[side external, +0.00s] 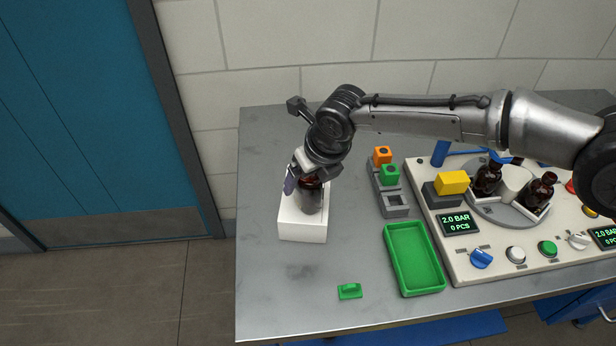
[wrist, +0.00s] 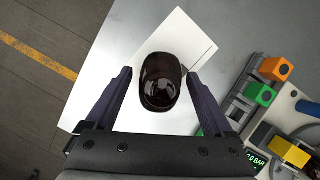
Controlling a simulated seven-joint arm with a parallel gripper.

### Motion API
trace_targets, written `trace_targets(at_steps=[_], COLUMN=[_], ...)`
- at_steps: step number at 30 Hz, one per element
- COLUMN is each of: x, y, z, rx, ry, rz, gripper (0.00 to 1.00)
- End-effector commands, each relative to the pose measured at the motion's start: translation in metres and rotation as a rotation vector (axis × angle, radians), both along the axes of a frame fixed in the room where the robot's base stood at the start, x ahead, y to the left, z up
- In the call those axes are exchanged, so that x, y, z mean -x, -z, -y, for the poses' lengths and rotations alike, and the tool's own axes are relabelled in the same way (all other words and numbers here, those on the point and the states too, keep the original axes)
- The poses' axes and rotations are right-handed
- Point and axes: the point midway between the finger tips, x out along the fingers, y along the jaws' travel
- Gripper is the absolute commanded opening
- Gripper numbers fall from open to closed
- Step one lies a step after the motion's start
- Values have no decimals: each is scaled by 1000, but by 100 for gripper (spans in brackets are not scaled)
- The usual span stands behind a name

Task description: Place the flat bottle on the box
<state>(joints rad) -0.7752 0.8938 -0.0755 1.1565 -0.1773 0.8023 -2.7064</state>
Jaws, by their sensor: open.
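A dark amber bottle (side external: 310,195) stands upright on the white box (side external: 301,230) at the left of the table. In the wrist view the bottle (wrist: 160,82) appears from above, with the white box (wrist: 190,40) under it. My gripper (side external: 303,180) is at the bottle's upper part. In the wrist view its two fingers (wrist: 158,88) are apart on either side of the bottle, with gaps showing between them and the bottle. Part of the bottle's top is hidden by my gripper in the side view.
A grey rack (side external: 395,205) with orange and green blocks stands right of the box. A green tray (side external: 414,258) and a small green piece (side external: 350,291) lie nearer the front. A control panel (side external: 515,255) with a turntable holding more amber bottles (side external: 538,190) fills the right.

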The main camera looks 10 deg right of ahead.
Motion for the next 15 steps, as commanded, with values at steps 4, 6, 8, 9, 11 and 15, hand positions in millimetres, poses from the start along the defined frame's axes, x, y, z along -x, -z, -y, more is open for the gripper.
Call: trace_targets(at_steps=[4, 6, 8, 9, 11, 15], x=[5, 10, 15, 18, 22, 32], y=[-18, -30, -42, -50, -62, -85], z=[2, 4, 6, 8, 10, 14], rx=[-3, -3, -3, -3, -3, -3], ry=[-1, -1, -1, -1, -1, -2], rz=[3, 3, 3, 3, 3, 2], gripper=[87, 87, 87, 87, 87, 87])
